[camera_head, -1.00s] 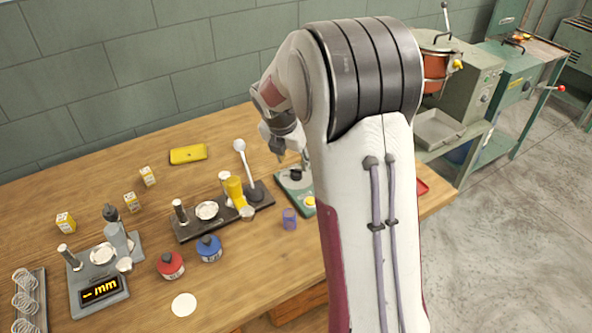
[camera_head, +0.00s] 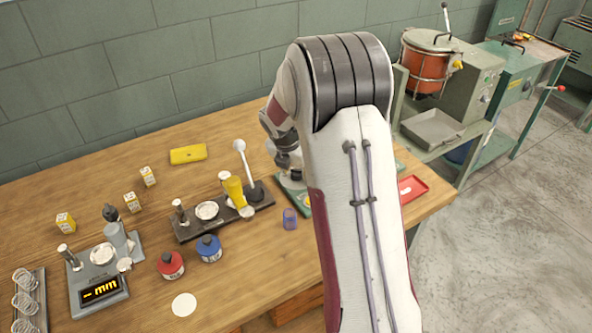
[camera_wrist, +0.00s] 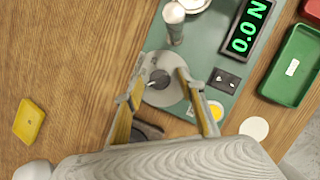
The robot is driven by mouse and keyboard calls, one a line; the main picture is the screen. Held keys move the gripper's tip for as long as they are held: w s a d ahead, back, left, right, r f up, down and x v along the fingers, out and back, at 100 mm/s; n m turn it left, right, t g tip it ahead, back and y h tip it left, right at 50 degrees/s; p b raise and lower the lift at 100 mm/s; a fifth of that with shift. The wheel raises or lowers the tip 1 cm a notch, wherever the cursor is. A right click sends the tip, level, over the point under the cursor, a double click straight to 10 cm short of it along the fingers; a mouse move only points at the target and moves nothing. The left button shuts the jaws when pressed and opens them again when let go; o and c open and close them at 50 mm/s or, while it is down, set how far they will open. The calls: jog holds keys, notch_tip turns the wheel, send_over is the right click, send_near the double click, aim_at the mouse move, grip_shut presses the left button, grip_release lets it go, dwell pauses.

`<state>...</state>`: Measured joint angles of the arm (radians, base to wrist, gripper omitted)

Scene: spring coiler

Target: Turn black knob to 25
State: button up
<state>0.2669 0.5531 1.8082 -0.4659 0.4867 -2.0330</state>
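The black knob (camera_wrist: 159,77) sits on a pale round dial (camera_wrist: 166,94) on a green device (camera_wrist: 205,58) in the wrist view. The device's display (camera_wrist: 246,30) reads 0.0 N in green digits. My gripper (camera_wrist: 159,78) is open, with one finger on each side of the knob. I cannot tell whether the fingers touch it, and the dial's marks are too small to read. In the head view the green device (camera_head: 291,196) is partly hidden behind my arm, and the knob is hidden.
The device also carries a yellow button (camera_wrist: 216,111) and a metal post (camera_wrist: 174,28). A green tray (camera_wrist: 296,66) lies to its right, and a yellow case (camera_wrist: 29,119) to the left on the wooden table. A black stand with a lever (camera_head: 243,165) is left of my arm.

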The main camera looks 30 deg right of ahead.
jog(key=c, duration=1.1)
jog(key=shift+o, duration=0.2)
jog(key=shift+m, duration=0.6)
jog(key=shift+w+a+m+g+h, duration=0.1)
jog(key=shift+m+g+h, duration=0.55)
jog(key=shift+m, duration=1.05)
jog(key=shift+w+m+g, duration=0.1)
jog(key=shift+m+g, duration=0.85)
jog(key=shift+m, duration=1.05)
jog(key=o, duration=1.1)
jog(key=shift+c, duration=0.2)
